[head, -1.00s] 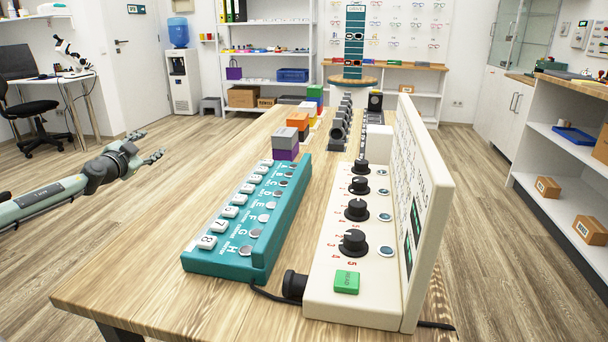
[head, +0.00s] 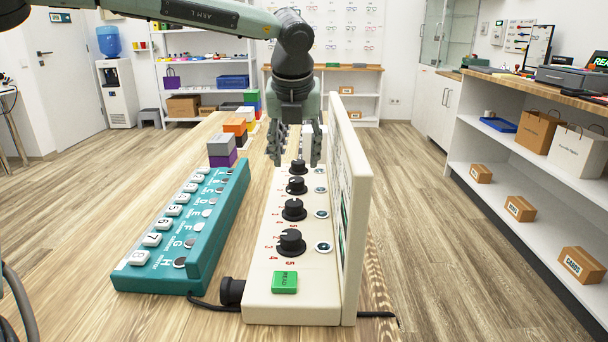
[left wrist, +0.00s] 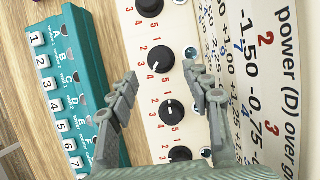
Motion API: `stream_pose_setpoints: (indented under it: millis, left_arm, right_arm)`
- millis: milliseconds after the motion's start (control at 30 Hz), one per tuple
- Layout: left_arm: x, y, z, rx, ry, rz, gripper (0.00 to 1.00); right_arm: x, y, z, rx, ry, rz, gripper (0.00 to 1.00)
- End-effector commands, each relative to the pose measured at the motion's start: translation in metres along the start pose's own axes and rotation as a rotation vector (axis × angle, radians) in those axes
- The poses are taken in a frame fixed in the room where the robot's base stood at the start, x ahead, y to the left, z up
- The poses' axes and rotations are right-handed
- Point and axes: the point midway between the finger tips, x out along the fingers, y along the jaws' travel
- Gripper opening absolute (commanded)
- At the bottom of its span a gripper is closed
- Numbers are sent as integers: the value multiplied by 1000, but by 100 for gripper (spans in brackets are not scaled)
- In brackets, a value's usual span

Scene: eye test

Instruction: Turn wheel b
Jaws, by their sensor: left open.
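A cream panel (head: 258,305) with several black wheels in a row stands on the table, with a tall upright board (head: 356,200) along its right side. The wheels are a nearest one (head: 290,243), a second (head: 294,210), a third (head: 297,186) and a far one (head: 299,167). I cannot read which is wheel b. My left gripper (head: 295,161) is open, pointing down over the far part of the row. In the left wrist view its fingertips (left wrist: 168,88) spread to either side of the row, near the two middle wheels (left wrist: 160,60). They appear empty. My right gripper is not in view.
A teal panel (head: 196,262) with numbered white keys lies to the left, with stacked coloured blocks (head: 222,150) behind it. A green button (head: 285,282) is at the cream panel's near end. A black cable (head: 375,314) runs along the table. Shelves (head: 520,180) stand right.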

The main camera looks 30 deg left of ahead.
Motion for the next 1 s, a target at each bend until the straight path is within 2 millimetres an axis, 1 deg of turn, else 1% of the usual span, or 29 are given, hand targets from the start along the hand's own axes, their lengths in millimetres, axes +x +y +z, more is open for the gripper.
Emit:
stream_pose_setpoints:
  millis: [33,100,300,433,700,733,767,1000]
  left_arm:
    - [10,0,-1,-2,6,0,49]
    - [22,0,-1,-1,5,0,49]
    - [49,0,0,-6,3,-3,49]
    - [58,0,0,-6,2,-4,49]
    - [60,0,0,-6,0,-5,49]
    - [60,0,0,-6,0,-5,48]
    - [60,0,0,-6,0,-5,44]
    - [60,0,0,-6,0,-5,14]
  right_arm:
    - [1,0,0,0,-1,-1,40]
    - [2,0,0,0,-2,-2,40]
    - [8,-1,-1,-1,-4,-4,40]
    - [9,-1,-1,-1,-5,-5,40]
    - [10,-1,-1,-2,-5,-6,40]
    - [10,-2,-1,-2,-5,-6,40]
    - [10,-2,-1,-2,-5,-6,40]
    - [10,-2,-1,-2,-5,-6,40]
